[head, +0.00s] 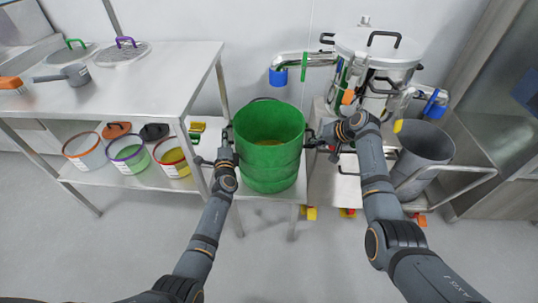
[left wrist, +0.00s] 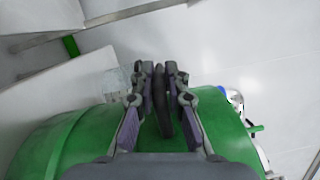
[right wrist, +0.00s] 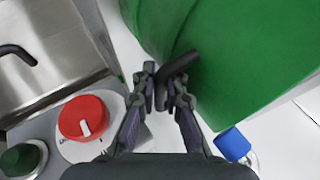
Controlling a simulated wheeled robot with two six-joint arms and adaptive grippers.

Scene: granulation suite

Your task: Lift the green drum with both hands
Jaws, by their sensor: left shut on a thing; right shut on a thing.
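The green drum (head: 268,165) is upright and open-topped in the middle of the head view, with some tan material inside low down. It fills the lower part of the left wrist view (left wrist: 50,145) and the upper right of the right wrist view (right wrist: 250,60). My left gripper (head: 228,150) is shut on the black handle (left wrist: 162,98) at the drum's left side. My right gripper (head: 322,141) is shut on the other black handle (right wrist: 180,72) at its right side. The drum's underside is hidden, so I cannot tell whether it touches the stand.
A low pale stand (head: 285,195) is under the drum. A steel table (head: 140,85) with tubs on its lower shelf stands left. A steel vessel (head: 375,50) and a grey bin (head: 425,145) stand right. A red knob (right wrist: 83,117) is close to my right gripper.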

